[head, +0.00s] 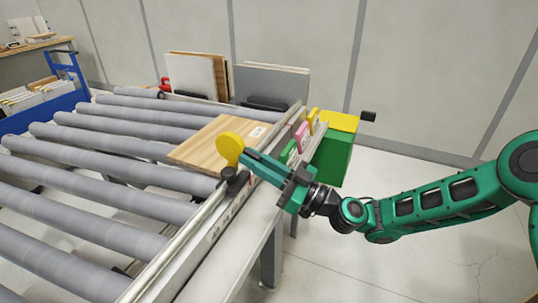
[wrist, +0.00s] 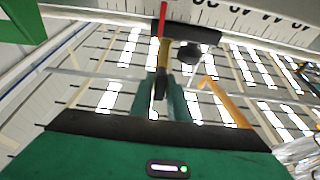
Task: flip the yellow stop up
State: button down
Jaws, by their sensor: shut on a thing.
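The yellow stop (head: 229,148) shows in the head view as a round disc beside the metal rail, above a black block (head: 236,183). Its face is turned toward the head camera, and it stands higher than the rail. My gripper (head: 246,156) reaches it from the right, with its fingertips at the disc's edge. In the wrist view the stop is a thin yellow strip (wrist: 163,52), seen edge-on between my fingers (wrist: 165,100), which are shut on it. The fingers hide part of the stop, and its hinge is not clear.
A wooden panel (head: 205,147) with a white label lies on the roller conveyor (head: 90,152) behind the stop. The metal rail (head: 185,232) carries a scale. Pink and yellow pieces (head: 302,136) and a green box (head: 331,158) stand beyond the gripper. Boards (head: 270,82) stand at the back.

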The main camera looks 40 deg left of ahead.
jog(key=shift+s+f, duration=0.1)
jog(key=shift+f, duration=0.1)
dwell(0.3)
jog(key=c, duration=1.8)
grip_release()
jog(key=shift+o, duration=0.2)
jog(key=v, duration=1.1)
